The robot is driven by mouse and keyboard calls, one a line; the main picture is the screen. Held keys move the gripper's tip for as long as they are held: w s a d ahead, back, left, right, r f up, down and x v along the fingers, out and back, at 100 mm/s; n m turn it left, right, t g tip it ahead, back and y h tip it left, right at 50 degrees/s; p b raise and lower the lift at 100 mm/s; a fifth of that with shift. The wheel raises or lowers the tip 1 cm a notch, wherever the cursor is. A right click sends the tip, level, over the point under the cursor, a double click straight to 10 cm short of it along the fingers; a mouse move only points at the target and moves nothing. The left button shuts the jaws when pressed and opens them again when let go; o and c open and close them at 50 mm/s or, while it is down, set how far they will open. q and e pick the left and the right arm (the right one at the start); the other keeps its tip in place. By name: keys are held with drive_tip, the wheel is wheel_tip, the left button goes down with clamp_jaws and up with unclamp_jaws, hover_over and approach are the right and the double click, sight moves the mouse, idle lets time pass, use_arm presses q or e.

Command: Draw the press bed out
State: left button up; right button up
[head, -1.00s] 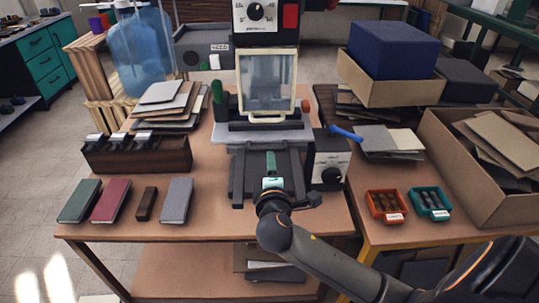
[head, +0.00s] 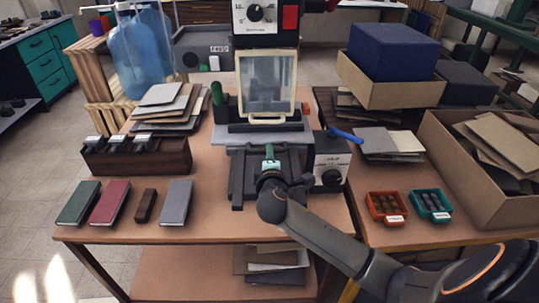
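The press (head: 267,80) stands at the back of the middle table, with a clear framed guard at its front. Its grey press bed (head: 232,137) lies below the guard, and dark rails (head: 238,180) run from it toward me. A green handle (head: 269,151) points toward me in the middle, between the rails. My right gripper (head: 270,167) is over the rails at the near end of the handle, seen from behind. Its wrist hides the fingers, so I cannot tell whether they are closed on the handle. My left gripper is out of view.
A control box (head: 332,160) with a blue lever stands close to the right of the rails. Left are a dark stamp rack (head: 140,158) and several small books (head: 110,202). Red (head: 386,206) and teal trays sit on the right table. The table's front edge is clear.

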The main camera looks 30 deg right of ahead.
clamp_jaws()
idle(1.0)
